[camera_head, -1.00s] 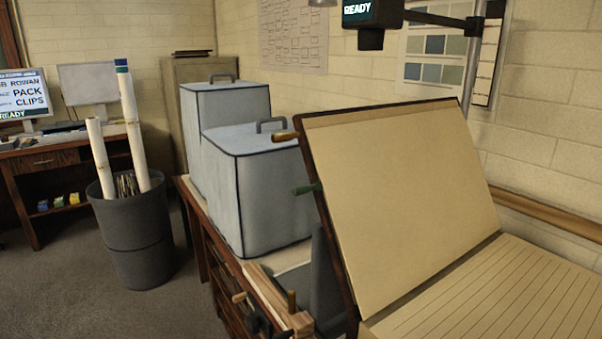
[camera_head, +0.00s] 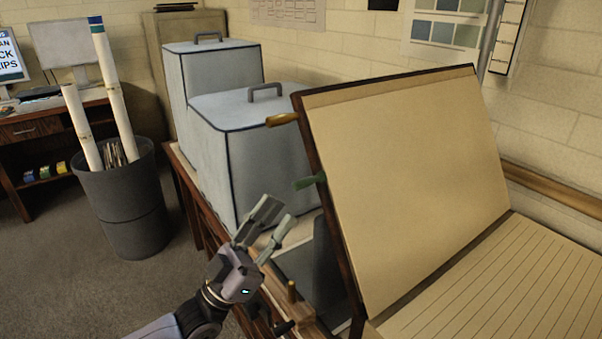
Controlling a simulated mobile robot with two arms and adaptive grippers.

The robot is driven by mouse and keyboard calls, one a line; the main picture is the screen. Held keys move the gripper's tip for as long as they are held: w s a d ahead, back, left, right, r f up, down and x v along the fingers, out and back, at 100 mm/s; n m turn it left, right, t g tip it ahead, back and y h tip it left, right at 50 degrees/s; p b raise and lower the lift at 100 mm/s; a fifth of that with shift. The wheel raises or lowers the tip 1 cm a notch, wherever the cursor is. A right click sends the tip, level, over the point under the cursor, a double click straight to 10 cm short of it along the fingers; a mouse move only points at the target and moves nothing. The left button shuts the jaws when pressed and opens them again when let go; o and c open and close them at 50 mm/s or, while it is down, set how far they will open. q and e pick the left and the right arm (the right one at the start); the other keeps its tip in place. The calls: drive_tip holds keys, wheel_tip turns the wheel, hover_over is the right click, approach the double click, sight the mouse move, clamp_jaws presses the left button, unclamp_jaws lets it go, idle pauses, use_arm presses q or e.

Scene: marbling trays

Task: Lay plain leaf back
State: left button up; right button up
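A tan leaf (camera_head: 410,180) in a dark wooden frame stands tilted up at the right, leaning back toward the wall. A wooden handle (camera_head: 282,119) and a green handle (camera_head: 308,182) stick out from its left edge. A lined flat surface (camera_head: 505,290) lies at its foot. My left gripper (camera_head: 273,224) is in the lower middle, left of the frame and below the green handle. Its two fingers are apart with nothing between them, and it touches neither handle. My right gripper is not in view.
Two grey covered boxes (camera_head: 255,160) with top handles stand on the wooden bench behind my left gripper. A dark bin (camera_head: 122,205) holding rolled tubes stands at the left. Clamps or tool handles (camera_head: 291,292) are at the bench's front. Open floor lies at lower left.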

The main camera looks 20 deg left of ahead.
sight(302, 180)
use_arm(q)
drive_tip(key=p+x, duration=0.1)
drive_tip(key=x, duration=0.5)
drive_tip(key=shift+d+r+p, duration=0.1)
drive_tip(key=shift+r+p, duration=0.15)
drive_tip(key=shift+p, duration=0.15)
drive_tip(key=shift+w+d+r, duration=0.25)
drive_tip(key=shift+w+r, duration=0.05)
drive_tip(key=shift+w, duration=0.05)
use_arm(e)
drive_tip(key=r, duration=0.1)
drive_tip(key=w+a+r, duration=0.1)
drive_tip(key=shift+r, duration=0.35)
use_arm(q)
drive_tip(key=shift+c, duration=0.4)
clamp_jaws()
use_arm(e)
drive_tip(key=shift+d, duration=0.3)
